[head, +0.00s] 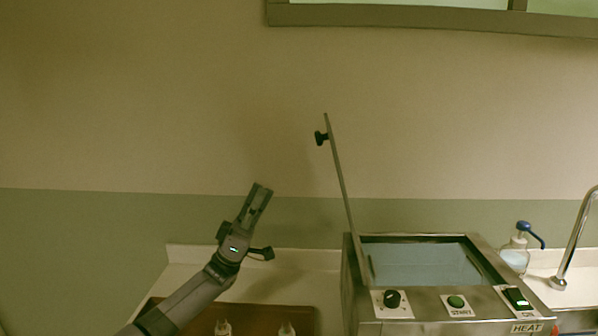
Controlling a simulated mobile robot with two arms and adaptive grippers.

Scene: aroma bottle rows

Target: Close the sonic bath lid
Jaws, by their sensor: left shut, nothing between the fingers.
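The sonic bath (400,313) is a steel box on the counter at the right of the head view, with blue liquid inside its open top. Its lid (342,180) stands raised on the left edge, nearly upright and leaning slightly left, seen almost edge-on. A black knob (321,137) sticks out from the lid's left face near its top. My left gripper (262,187) is shut and empty. It points upward to the left of the lid, apart from it and lower than the knob in the picture. My right gripper is not in view.
A brown tray (262,319) with small white-capped bottles sits left of the bath. A pump bottle (516,256) and a curved metal tap (575,240) stand at the right. The wall behind is bare below a window frame (400,15).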

